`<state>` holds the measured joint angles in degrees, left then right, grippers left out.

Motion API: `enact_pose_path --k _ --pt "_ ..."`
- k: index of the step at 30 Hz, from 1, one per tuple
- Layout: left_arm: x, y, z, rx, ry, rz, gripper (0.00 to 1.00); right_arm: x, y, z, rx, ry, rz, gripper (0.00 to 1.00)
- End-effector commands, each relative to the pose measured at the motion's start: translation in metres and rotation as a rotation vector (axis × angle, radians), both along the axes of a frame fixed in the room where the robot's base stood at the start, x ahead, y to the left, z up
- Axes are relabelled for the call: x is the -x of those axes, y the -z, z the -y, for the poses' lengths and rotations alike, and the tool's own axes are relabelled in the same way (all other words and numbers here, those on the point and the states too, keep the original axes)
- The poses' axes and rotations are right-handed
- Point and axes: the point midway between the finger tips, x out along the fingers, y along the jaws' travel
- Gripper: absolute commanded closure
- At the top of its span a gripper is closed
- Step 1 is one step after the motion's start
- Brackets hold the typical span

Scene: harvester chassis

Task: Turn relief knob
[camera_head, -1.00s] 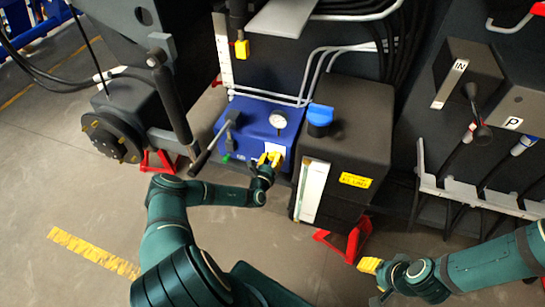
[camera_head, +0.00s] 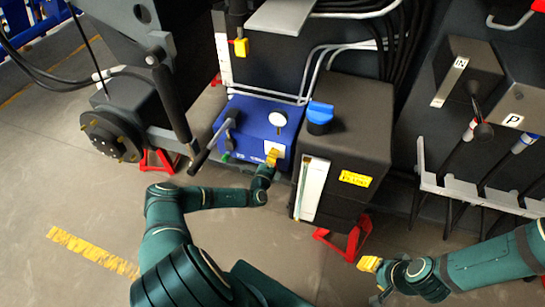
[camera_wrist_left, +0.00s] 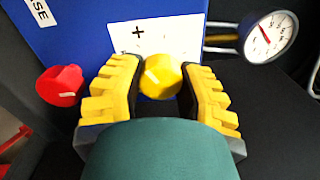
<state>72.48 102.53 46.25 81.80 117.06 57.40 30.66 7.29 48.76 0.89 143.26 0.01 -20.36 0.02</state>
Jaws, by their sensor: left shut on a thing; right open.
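The relief knob is a round yellow knob (camera_wrist_left: 161,77) on the blue hydraulic box (camera_head: 246,117), by a white label with a plus sign (camera_wrist_left: 130,38). My left gripper (camera_head: 272,157) is at the front of the blue box; in the left wrist view its yellow ribbed fingers (camera_wrist_left: 160,88) are shut on the knob, one on each side. In the head view the gripper hides the knob. My right gripper (camera_head: 369,266) is open and empty at the lower right, away from the box.
A pressure gauge (camera_wrist_left: 271,37) and a red knob (camera_wrist_left: 60,85) sit on either side of the yellow knob. A lever handle (camera_head: 211,143) sticks out left of the box. A dark tank with a blue cap (camera_head: 320,117) stands at the right.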

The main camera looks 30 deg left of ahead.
Motion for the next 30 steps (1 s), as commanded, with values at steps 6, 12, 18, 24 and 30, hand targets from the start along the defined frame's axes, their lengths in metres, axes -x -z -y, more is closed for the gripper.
enact_pose_path --k 6,12,18,24,30 --pt "-0.0009 -0.0011 0.0004 0.114 0.000 0.030 1.00 -0.0005 0.0023 0.0001 0.000 0.000 0.001 0.53" --pt "-0.0010 -0.0015 0.0006 0.169 0.001 0.043 1.00 -0.0008 0.0030 0.0001 0.000 0.001 0.002 0.53" --pt "-0.0011 -0.0018 0.0006 0.188 0.001 0.047 1.00 -0.0008 0.0033 0.0002 0.000 0.001 0.002 0.53" --pt "-0.0012 -0.0019 0.0008 0.188 0.001 0.048 1.00 -0.0008 0.0031 0.0001 0.000 0.001 0.002 0.53" --pt "-0.0011 -0.0018 0.0007 0.187 0.001 0.048 0.37 -0.0007 0.0031 0.0001 0.000 0.001 0.002 0.53"
